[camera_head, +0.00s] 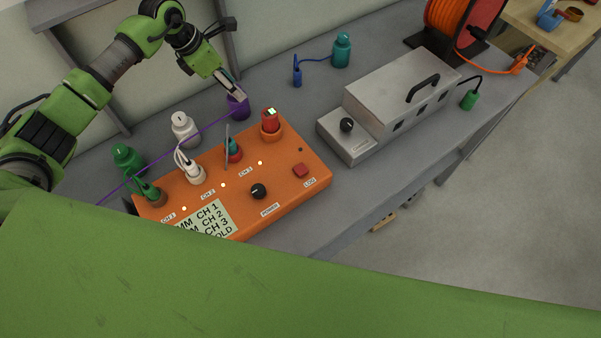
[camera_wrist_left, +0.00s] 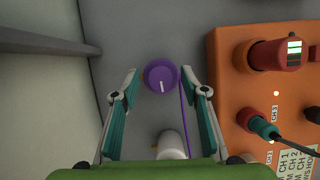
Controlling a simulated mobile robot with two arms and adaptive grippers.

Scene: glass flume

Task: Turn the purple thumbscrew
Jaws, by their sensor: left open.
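The purple thumbscrew is the round purple knob with a white line on its top, seen in the left wrist view (camera_wrist_left: 161,76) ahead of my fingertips. In the head view it is the purple piece (camera_head: 238,106) standing on the grey bench behind the orange box. My left gripper (camera_head: 237,93) is directly at it from above. In the wrist view my left gripper (camera_wrist_left: 165,84) is open, with one finger on each side of the knob and a gap on both sides. A purple cable runs from the knob along its right side. My right gripper is not in view.
The orange box (camera_head: 310,168) with plugs, a red piece (camera_head: 270,121) and a black knob stands close by. A white piece (camera_head: 184,128) and a green one (camera_head: 127,157) stand behind it. A grey metal case (camera_head: 385,95) is at the right.

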